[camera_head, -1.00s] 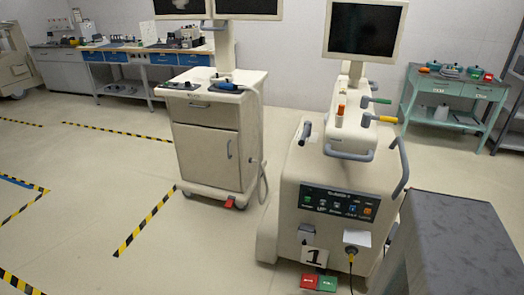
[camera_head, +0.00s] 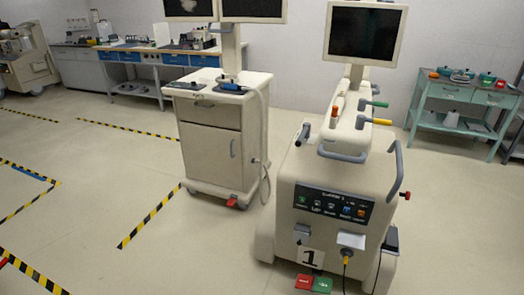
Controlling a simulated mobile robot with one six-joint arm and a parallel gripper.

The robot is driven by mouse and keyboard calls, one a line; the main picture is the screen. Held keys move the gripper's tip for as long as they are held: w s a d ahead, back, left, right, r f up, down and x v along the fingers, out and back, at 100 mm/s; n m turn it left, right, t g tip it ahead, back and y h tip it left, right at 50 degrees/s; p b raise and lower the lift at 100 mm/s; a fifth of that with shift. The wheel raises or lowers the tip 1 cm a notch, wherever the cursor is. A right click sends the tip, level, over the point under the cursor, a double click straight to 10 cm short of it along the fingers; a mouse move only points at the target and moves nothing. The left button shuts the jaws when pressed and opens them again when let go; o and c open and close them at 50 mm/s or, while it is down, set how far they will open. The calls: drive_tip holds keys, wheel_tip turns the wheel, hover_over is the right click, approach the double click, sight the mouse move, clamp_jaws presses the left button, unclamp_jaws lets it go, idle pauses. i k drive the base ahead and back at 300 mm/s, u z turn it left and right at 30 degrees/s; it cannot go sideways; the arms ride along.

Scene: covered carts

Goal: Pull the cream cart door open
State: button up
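The cream cart (camera_head: 212,112) stands left of the middle, with two monitors on a post above it. Its door (camera_head: 208,155) is the lower front panel, below a drawer (camera_head: 210,113). The door looks closed, flush with the cart front. A grey upright handle (camera_head: 232,148) sits near its right edge. Nothing touches the door or handle. My gripper is not in view, so its state does not show.
A bulky cream console (camera_head: 335,205) marked 1 stands to the right, with red and green pedals (camera_head: 312,283) and a cable. Striped floor tape (camera_head: 150,217) lies left of the cart. Open floor (camera_head: 200,250) lies in front. A teal table (camera_head: 463,105) stands behind right.

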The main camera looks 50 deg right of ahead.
sight(214, 155)
drive_tip(key=z, duration=0.35)
drive_tip(key=i, duration=1.75)
drive_tip(key=u, duration=0.4)
drive_tip(key=k, duration=0.9)
drive_tip(key=u, duration=0.1)
